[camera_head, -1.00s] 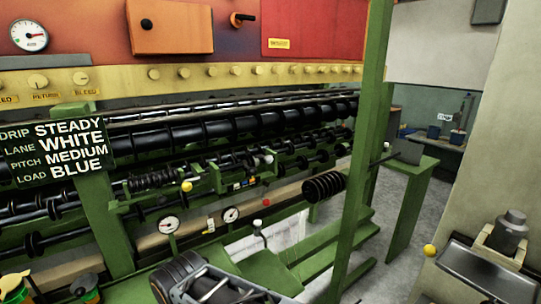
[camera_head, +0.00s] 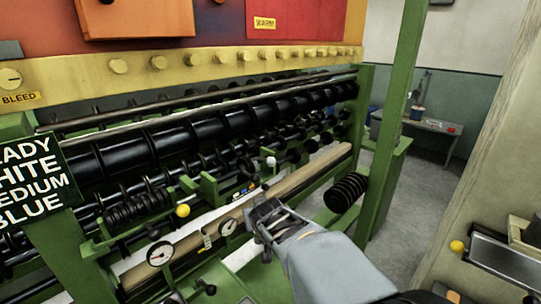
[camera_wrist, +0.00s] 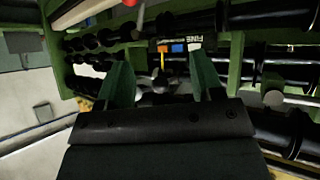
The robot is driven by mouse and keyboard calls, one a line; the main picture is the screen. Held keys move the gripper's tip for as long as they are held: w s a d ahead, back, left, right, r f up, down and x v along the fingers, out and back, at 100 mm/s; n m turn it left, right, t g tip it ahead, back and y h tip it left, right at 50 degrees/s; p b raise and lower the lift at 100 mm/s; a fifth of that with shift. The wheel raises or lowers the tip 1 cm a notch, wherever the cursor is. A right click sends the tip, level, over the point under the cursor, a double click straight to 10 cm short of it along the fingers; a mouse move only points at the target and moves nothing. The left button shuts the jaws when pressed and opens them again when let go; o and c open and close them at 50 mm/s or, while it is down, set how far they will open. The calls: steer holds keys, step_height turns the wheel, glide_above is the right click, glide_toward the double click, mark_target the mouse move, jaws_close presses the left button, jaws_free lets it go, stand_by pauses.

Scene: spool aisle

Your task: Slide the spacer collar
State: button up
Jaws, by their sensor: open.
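My gripper (camera_head: 266,222) is open in front of the green machine, near the beige rail below its shafts. In the wrist view its two green fingers (camera_wrist: 162,86) stand apart with nothing held between them. Beyond them is a dark shaft with collars and a small greyish round part (camera_wrist: 166,80); I cannot tell for certain which part is the spacer collar. A strip with orange, blue and white marks (camera_wrist: 178,48) and the word FINE lies just behind. The same coloured marks (camera_head: 246,188) show in the head view, left of a white knob (camera_head: 271,161).
A yellow knob (camera_head: 183,210) and dial gauges (camera_head: 160,253) are left of my gripper. A black coil (camera_head: 346,192) and a green post (camera_head: 395,120) stand to the right. A partly cut-off sign (camera_head: 35,180) hangs at the left. Grey floor lies beyond the post.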

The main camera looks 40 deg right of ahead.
mark_target(268, 160)
steer(key=w+d+r+n+t+y+p, duration=0.1)
steer(key=d+r+t+y+p, duration=0.1)
steer(key=d+r+t, duration=0.3)
steer(key=d+r+t+y+p, duration=0.2)
steer(key=d+t, duration=0.1)
steer(key=d, duration=0.5)
steer(key=w+p, duration=0.1)
steer(key=w, duration=0.5)
steer(key=w+p, duration=0.1)
steer(key=w, duration=0.6)
steer(key=shift+a+f, duration=0.1)
steer(key=shift+f, duration=0.1)
